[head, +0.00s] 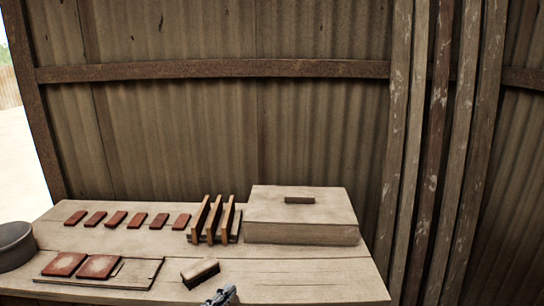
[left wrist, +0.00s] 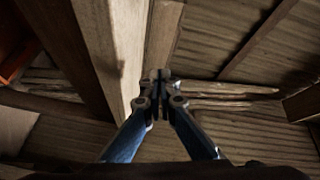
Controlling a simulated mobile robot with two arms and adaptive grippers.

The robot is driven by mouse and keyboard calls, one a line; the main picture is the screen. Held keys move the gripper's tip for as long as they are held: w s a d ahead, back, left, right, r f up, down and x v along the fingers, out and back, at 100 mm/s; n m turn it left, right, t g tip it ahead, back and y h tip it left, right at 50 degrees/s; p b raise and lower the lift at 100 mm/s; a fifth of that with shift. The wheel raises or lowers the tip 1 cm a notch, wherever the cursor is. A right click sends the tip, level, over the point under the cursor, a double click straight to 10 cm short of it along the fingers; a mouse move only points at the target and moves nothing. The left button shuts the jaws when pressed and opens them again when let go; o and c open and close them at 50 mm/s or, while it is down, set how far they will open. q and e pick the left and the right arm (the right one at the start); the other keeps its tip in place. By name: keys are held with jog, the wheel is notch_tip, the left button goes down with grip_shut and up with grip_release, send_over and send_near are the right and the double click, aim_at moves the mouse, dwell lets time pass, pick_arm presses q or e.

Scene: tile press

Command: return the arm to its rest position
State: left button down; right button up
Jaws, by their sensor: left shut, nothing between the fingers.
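My left gripper (head: 222,296) shows only as a small grey tip at the bottom edge of the head view, near the front of the bench. In the left wrist view its fingers (left wrist: 161,76) meet at the tips, shut and empty. The left arm behind it is out of the head view. My right gripper is in neither view.
The wooden bench (head: 300,279) holds a row of small red tiles, a slatted rack (head: 213,220), a wooden box (head: 300,217) and a brush (head: 200,272). Two larger red tiles lie on a board (head: 127,274). A grey bucket (head: 14,246) stands left. A corrugated wall is behind.

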pick_arm(q)
jog(key=s+a+f+n+g+y, duration=0.2)
jog(key=s+a+f+n+y, duration=0.25)
jog(key=s+n, duration=0.25)
jog(key=s+a+f+n+g+y, duration=0.3)
jog(key=s+f+n+y, duration=0.1)
jog(key=s+f+n, duration=0.3)
jog(key=s+a+f+n+g, duration=0.1)
jog(key=s+f+n+g, duration=0.15)
jog(key=s, duration=0.85)
jog(key=s+a+f+n+g, duration=0.1)
jog(key=s+n+g, duration=0.25)
jog(key=s, duration=0.75)
notch_tip(320, 180, down, 24)
jog(key=m+g, duration=0.1)
jog(key=g, duration=0.1)
jog(key=s+a+f+g, duration=0.1)
jog(key=s+a+f, duration=0.1)
jog(key=s+f, duration=1.6)
jog(key=shift+a+f+y, duration=0.35)
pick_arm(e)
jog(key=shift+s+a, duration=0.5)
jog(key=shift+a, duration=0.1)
